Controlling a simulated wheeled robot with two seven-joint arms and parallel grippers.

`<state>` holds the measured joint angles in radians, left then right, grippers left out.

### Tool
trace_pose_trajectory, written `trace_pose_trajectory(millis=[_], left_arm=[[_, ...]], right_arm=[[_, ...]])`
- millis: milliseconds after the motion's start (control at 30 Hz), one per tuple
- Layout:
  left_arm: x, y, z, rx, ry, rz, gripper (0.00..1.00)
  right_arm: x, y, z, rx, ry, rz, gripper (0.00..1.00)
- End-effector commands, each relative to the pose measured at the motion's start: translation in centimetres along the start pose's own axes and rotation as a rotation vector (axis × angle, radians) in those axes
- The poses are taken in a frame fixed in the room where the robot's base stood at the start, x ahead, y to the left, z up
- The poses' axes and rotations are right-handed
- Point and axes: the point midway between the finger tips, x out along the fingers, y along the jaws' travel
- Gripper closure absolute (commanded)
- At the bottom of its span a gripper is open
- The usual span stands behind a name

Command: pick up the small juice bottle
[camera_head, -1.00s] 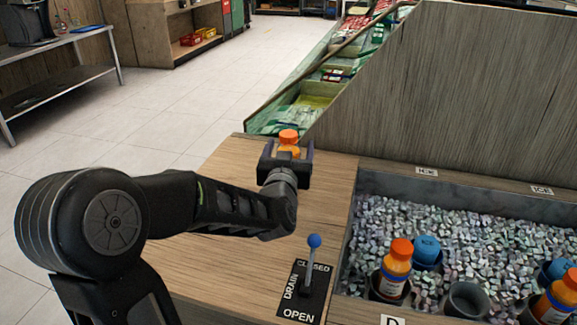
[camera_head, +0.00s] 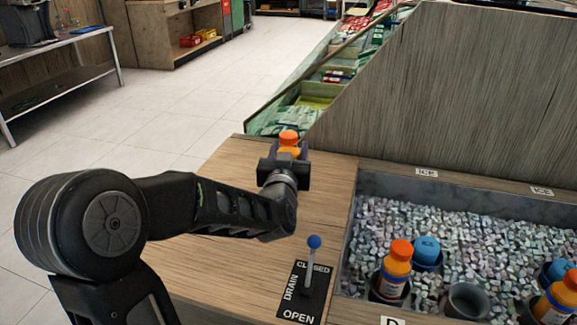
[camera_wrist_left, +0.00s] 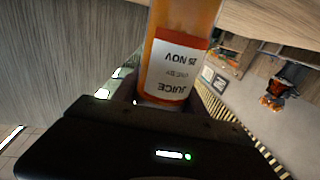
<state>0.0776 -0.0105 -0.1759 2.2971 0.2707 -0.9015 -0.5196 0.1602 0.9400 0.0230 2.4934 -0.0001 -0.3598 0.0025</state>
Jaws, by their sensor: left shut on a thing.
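The small juice bottle (camera_head: 288,138), orange with an orange cap, stands upright at the far left part of the wooden counter (camera_head: 215,262). My left gripper (camera_head: 284,158) is around it from the near side and shut on it. In the left wrist view the bottle (camera_wrist_left: 183,50) shows its white JUICE label, between the fingers of the gripper (camera_wrist_left: 150,103). The lower part of the bottle is hidden behind the gripper in the head view, so I cannot tell whether it touches the counter. My right gripper is not in view.
A drain lever with a blue knob (camera_head: 314,242) stands on the counter near my forearm. A wooden panel (camera_head: 450,90) rises behind.

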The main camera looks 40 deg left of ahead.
Motion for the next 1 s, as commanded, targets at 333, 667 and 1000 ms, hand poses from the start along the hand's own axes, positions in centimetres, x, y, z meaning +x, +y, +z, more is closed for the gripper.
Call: trace_pose_trajectory(millis=[333,667,1000], left_arm=[[0.0,0.0,0.0,0.0,0.0,0.0,0.97],[0.0,0.0,-0.2,0.0,0.002,0.0,1.0],[0.0,0.0,-4.6,-0.002,0.007,0.0,1.0]], right_arm=[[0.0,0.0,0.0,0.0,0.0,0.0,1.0],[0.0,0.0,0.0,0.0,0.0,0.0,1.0],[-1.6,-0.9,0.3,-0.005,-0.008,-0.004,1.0]])
